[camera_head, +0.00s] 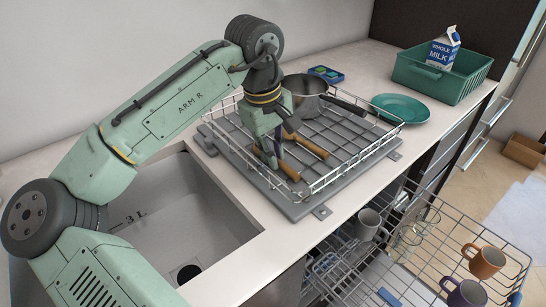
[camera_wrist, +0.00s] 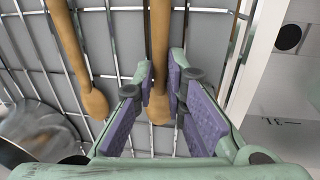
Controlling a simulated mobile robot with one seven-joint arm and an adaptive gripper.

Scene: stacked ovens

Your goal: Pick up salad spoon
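Two slim wooden utensils lie on the wire rack beside the sink; which is the salad spoon I cannot tell, as their heads are not clear. My gripper (camera_head: 271,153) points down over the rack. In the wrist view, one wooden handle (camera_wrist: 159,105) runs between the purple-padded fingers of my gripper (camera_wrist: 160,88). The pads are close beside it, but I cannot tell whether they touch it. The second wooden handle (camera_wrist: 91,98) is to the left, outside the fingers. In the head view, a wooden handle (camera_head: 311,146) shows right of the fingers.
The wire rack (camera_head: 327,186) has raised sides and holds a steel pot (camera_head: 304,88) at the back. The sink (camera_head: 185,215) is on the left. A teal plate (camera_head: 402,108) and green bin (camera_head: 437,80) stand to the right. Below is an open dishwasher rack (camera_head: 425,262) with mugs.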

